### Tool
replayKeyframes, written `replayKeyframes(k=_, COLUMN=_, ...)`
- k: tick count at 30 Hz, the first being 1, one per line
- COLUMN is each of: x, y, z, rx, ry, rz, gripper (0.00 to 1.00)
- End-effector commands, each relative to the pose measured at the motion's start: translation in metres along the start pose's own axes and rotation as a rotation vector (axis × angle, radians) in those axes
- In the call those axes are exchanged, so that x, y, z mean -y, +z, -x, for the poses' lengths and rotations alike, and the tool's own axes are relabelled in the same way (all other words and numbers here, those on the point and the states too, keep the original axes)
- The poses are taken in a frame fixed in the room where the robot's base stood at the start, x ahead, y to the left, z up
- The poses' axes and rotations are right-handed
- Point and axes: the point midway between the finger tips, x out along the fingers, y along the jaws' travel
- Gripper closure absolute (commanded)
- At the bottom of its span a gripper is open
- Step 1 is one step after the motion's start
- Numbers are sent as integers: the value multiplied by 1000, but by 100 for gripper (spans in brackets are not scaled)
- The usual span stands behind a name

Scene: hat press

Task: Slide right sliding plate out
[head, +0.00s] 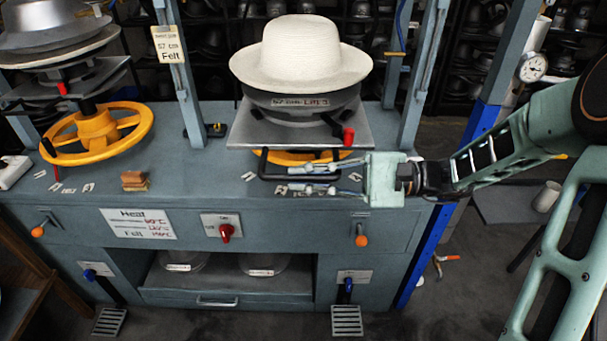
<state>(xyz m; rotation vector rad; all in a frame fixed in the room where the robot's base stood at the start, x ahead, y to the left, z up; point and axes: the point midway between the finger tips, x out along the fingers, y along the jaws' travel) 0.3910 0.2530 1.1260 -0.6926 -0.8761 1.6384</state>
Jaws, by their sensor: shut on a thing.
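The right sliding plate (246,133) is a flat grey plate on the right press. A black bar handle (264,165) shows at the plate's front. My gripper (297,179) comes in from the right, low in front of the plate, with its fingers pointing left. It is shut on the handle's front bar, one finger above and one below in the picture. The fingers partly hide the bar.
A red-tipped lever (348,137) sticks out at the plate's right front. A yellow handwheel (300,157) is mostly hidden below the plate. Blue-grey uprights (418,80) flank the press. An orange-knobbed lever (361,240) hangs on the bench front.

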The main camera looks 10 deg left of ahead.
Motion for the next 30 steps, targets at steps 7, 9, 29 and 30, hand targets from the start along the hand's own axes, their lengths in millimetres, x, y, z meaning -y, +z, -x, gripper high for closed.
replayKeyframes(k=7, x=-4, y=2, z=0, rx=7, ry=7, rz=-4, gripper=100)
replayKeyframes(k=9, x=-4, y=2, z=0, rx=7, ry=8, rz=-5, gripper=100)
replayKeyframes(k=29, x=-2, y=0, z=26, rx=0, ry=1, rz=-2, gripper=73)
replayKeyframes(k=30, x=-2, y=0, z=34, rx=-1, ry=2, rz=-2, gripper=73)
